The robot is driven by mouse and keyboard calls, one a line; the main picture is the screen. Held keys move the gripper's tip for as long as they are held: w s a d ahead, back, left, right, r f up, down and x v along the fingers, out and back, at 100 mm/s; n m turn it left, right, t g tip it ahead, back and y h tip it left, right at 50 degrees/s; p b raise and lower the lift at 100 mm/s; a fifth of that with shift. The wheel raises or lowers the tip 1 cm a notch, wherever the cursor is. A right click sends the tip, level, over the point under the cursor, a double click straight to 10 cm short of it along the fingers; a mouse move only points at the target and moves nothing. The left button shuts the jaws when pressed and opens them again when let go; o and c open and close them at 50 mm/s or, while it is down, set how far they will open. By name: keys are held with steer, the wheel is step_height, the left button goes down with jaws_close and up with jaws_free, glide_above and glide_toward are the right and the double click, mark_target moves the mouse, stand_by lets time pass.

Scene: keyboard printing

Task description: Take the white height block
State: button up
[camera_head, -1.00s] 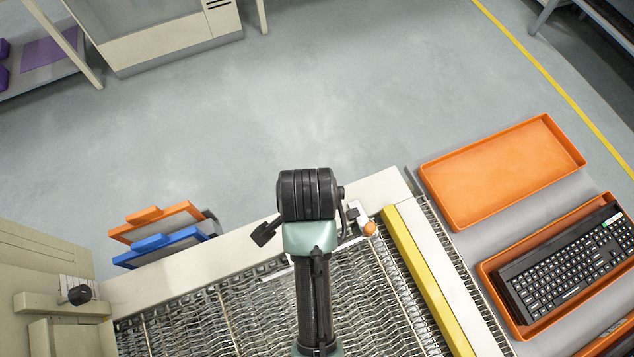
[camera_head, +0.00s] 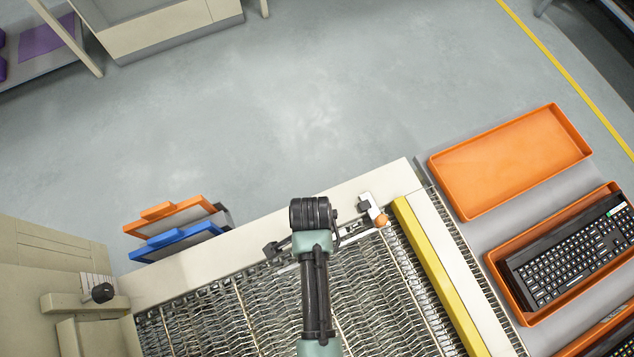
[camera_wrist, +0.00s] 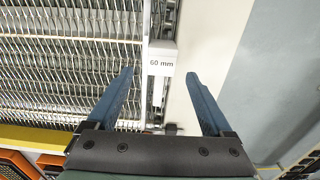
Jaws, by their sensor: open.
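In the wrist view, the white height block (camera_wrist: 161,59) carries a "60 mm" label. It sits along the rail between the wire-mesh bed and the pale machine edge. My gripper (camera_wrist: 158,76) is open and empty, its two blue fingers apart. The block appears between and just beyond the fingertips, with no visible contact. In the head view, my wrist hangs over the far edge of the mesh bed; the block cannot be made out there and is probably behind my arm.
An empty orange tray (camera_head: 511,160) and a keyboard (camera_head: 568,252) in another tray lie at the right. Orange and blue frames stand at left.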

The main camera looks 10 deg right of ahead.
steer(key=shift+f, duration=1.7)
steer(key=shift+c, duration=0.3)
jaws_close()
